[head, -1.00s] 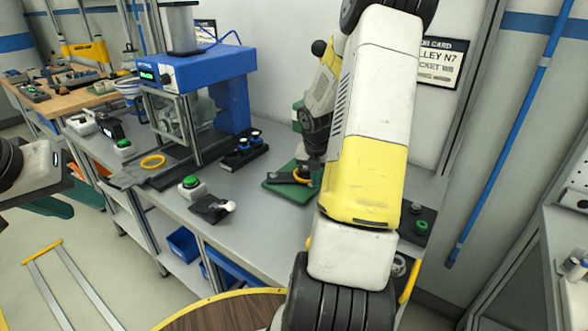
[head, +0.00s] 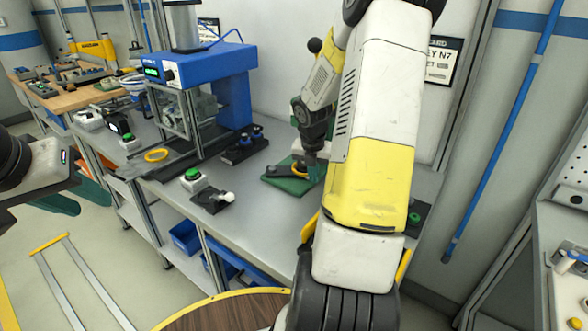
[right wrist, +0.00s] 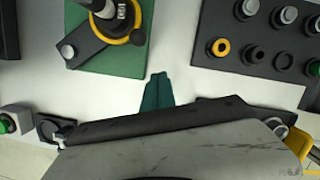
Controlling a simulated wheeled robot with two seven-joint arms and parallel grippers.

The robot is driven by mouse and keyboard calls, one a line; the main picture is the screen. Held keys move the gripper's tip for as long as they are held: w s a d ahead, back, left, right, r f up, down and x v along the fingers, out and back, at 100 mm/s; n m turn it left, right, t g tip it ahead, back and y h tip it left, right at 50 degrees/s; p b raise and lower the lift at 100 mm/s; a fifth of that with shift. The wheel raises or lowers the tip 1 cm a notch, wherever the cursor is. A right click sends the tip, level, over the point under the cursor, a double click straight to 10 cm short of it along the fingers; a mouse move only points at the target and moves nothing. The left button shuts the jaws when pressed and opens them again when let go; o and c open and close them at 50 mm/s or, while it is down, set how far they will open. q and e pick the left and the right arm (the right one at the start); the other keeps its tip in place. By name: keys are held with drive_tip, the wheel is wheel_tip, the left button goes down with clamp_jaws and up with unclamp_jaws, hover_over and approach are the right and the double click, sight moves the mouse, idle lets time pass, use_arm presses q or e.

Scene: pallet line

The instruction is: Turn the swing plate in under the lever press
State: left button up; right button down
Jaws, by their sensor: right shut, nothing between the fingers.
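The swing plate (head: 287,171) is a dark arm with a yellow ring, lying over a green base (head: 272,184). My left gripper (head: 72,197) is open and empty.
A blue press (head: 205,65) stands left on the bench, with green-button boxes (head: 193,180) and a black pad (head: 212,200) in front. A dark panel with knobs (right wrist: 236,46) lies right of the green base. Bare bench separates them.

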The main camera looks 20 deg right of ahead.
drive_tip(key=d+v, duration=0.1)
drive_tip(key=v, duration=0.6)
drive_tip(key=shift+s+a, duration=0.25)
drive_tip(key=shift+a, duration=0.1)
drive_tip(key=shift+r, duration=0.1)
